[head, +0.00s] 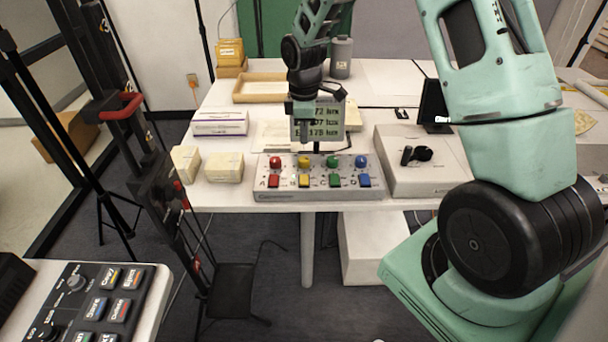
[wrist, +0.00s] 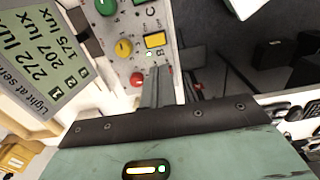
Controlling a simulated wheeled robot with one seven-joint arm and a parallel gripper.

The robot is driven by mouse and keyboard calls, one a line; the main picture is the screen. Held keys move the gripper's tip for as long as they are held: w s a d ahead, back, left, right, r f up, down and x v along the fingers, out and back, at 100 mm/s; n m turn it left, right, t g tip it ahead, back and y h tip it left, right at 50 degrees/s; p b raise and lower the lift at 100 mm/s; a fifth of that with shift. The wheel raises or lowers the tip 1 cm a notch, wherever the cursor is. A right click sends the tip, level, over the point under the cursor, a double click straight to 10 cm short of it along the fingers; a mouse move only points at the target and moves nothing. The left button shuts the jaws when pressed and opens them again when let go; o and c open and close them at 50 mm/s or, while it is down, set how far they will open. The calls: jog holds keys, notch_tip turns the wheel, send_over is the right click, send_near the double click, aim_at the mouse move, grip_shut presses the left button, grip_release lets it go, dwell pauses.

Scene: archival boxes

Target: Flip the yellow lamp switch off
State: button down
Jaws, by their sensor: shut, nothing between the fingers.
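A grey control panel (head: 318,187) lies at the table's front edge with a row of round knobs above a row of square switches in red, yellow, green and blue. The yellow square switch (head: 304,180) also shows in the wrist view (wrist: 155,40), below the round yellow knob (head: 304,161). My gripper (wrist: 160,72) is shut and empty.
A lux readout (head: 325,120) stands behind the panel. A grey box with a black knob (head: 422,153) is to the right. Cream blocks (head: 224,168) and a white box (head: 220,123) are to the left. Another button console (head: 85,305) is at lower left.

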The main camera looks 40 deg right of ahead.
aim_at(304, 181)
dwell(0.4)
notch_tip(304, 181, down, 13)
jog(key=p, duration=0.3)
jog(key=shift+f, duration=0.5)
jog(key=shift+s+f, duration=0.1)
jog(key=shift+f, duration=0.1)
